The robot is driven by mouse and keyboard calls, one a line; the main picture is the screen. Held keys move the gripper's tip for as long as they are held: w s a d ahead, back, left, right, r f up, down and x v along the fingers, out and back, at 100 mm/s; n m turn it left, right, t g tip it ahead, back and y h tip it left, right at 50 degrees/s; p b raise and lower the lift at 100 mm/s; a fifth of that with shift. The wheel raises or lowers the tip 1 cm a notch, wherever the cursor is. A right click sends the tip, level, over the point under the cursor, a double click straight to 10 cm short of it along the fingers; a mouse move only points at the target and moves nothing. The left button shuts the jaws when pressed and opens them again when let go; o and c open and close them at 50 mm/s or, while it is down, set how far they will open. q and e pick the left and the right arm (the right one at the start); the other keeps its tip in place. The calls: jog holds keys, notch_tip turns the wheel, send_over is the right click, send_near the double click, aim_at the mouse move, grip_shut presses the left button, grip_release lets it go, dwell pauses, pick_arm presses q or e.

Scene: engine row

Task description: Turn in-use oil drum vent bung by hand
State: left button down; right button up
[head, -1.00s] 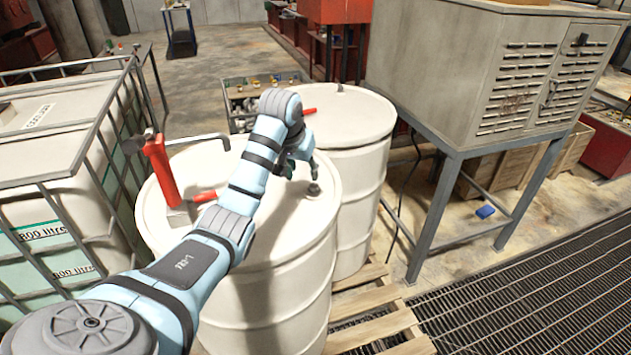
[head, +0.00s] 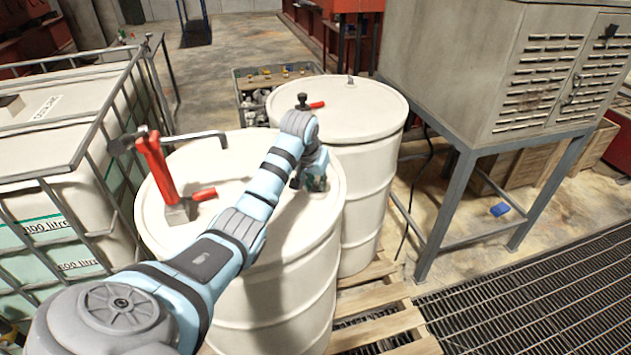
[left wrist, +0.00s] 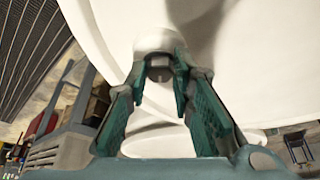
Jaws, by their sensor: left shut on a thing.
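The near white drum (head: 285,275) stands on a wooden pallet, with a red hand pump (head: 157,170) upright on its lid. My left gripper (head: 314,183) reaches down to the right side of this lid and covers the bung there in the head view. In the left wrist view, the small dark vent bung (left wrist: 159,69) sits on a pale round base between the two green-padded fingertips of my left gripper (left wrist: 162,72). The fingers are closed around it. The bung's turn angle cannot be told. My right gripper is not in view.
A second white drum (head: 370,170) stands close behind the first. A caged white tank (head: 60,190) is at the left. A grey louvred cabinet (head: 470,60) on a metal stand is at the right, above floor grating (head: 530,290).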

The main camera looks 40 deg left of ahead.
pick_arm(q)
jog(key=shift+n, duration=0.4)
jog(key=n, duration=0.1)
jog(key=n+y, duration=0.1)
jog(key=n, duration=0.1)
jog(key=shift+w+d+y, duration=0.15)
jog(key=shift+d+y, duration=0.05)
jog(key=shift+y, duration=0.1)
jog(key=shift+w+d+n+g+y, duration=0.1)
jog(key=shift+n+g+y, duration=0.25)
jog(key=shift+n, duration=0.65)
jog(key=shift+n+g+y, duration=0.15)
jog(key=shift+n+g, duration=0.3)
jog(key=shift+n, duration=0.55)
jog(key=c, duration=1.5)
grip_release()
jog(key=shift+c, duration=0.2)
jog(key=shift+o, duration=0.7)
jog(key=shift+w+f, duration=0.1)
jog(key=shift+w, duration=0.05)
